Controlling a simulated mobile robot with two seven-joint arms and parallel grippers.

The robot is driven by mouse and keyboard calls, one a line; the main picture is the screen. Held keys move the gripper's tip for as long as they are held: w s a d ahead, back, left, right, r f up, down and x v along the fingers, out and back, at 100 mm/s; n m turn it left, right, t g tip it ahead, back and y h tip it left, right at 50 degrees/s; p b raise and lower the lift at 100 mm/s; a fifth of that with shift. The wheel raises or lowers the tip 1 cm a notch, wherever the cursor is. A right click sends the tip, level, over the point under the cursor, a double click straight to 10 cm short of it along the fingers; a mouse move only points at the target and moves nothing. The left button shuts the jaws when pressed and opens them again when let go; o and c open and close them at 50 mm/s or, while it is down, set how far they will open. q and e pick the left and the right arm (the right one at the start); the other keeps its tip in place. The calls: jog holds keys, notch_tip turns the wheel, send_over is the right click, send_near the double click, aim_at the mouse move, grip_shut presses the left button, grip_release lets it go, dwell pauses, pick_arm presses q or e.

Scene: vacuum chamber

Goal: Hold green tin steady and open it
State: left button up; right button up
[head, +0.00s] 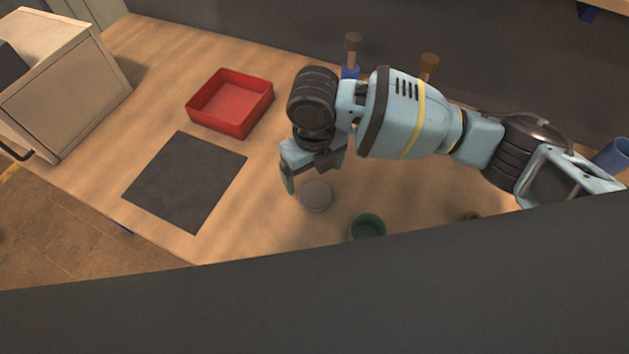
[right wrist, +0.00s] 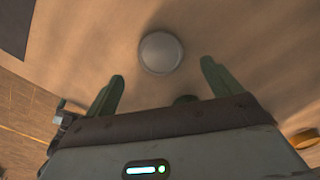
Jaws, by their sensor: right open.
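The green tin (head: 368,227) stands on the table in the head view, right of and nearer than my right gripper. Its top looks open, with a dark green inside. A round grey disc (head: 316,196), which looks like a lid, lies apart from the tin, to its left, seemingly on the table. My right gripper (head: 312,174) is open and empty just above and behind the disc. In the right wrist view the disc (right wrist: 160,53) shows just beyond the open fingertips (right wrist: 162,80), not between the fingers. My left gripper is not in view.
A red tray (head: 230,126) and a dark square mat (head: 160,180) lie left of my right gripper. A pale box (head: 65,95) stands at the far left. Brown-topped objects (head: 352,45) stand behind my right arm. A blue object (head: 610,155) is at the right edge.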

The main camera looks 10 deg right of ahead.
notch_tip(320, 180, up, 6)
jog(key=shift+s, duration=0.1)
dwell(0.5)
